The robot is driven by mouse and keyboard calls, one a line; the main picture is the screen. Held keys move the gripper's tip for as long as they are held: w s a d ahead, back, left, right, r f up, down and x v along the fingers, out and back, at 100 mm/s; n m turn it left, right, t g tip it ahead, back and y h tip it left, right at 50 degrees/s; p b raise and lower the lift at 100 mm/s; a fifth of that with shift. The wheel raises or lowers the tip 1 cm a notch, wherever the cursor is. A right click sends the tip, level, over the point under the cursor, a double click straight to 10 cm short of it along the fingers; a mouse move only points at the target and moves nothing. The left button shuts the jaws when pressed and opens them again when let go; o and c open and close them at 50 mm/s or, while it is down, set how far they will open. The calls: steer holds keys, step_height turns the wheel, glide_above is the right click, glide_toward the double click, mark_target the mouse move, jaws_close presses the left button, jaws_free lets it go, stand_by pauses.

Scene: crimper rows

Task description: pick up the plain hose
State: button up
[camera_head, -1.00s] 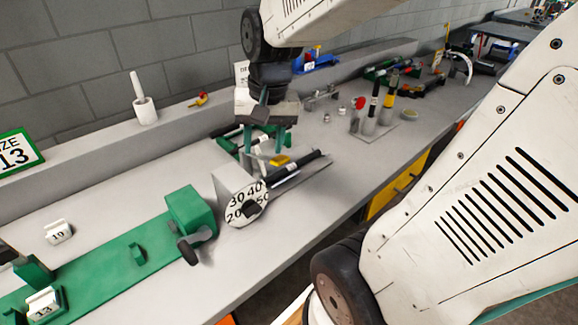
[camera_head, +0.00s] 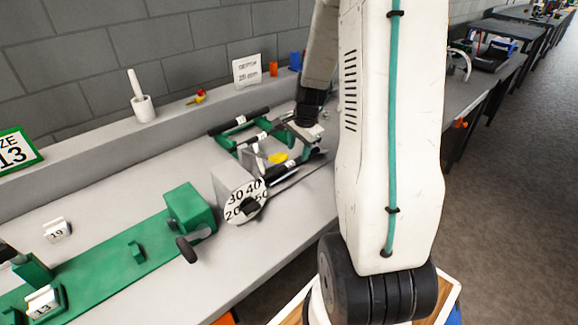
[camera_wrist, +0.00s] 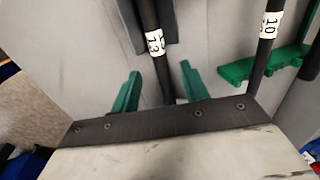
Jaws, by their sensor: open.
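Several black hoses with white number tags lie on a green rack (camera_head: 222,142) on the bench. My gripper (camera_head: 288,143) is low over the rack in the head view, its green fingers pointing down. In the wrist view my gripper (camera_wrist: 158,88) is open, with a black hose (camera_wrist: 148,14) tagged 13 running between its fingers. I cannot tell whether they touch it. Another black hose (camera_wrist: 262,60), tagged 10, lies to the right across a green rack bar (camera_wrist: 240,70). Both show no coloured band; I cannot tell which is the plain hose.
A grey block with a numbered white dial (camera_head: 246,202) and a green crimper block (camera_head: 190,208) stand in front of the rack. A yellow piece (camera_head: 278,158) lies near the hoses. A white sign (camera_head: 247,70) stands on the ledge behind. My arm hides the bench to the right.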

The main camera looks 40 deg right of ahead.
mark_target(296, 160)
steer(key=f, duration=0.2)
steer(key=w+f, duration=0.1)
steer(key=f, duration=0.1)
steer(key=shift+a+f, duration=0.1)
jaws_close()
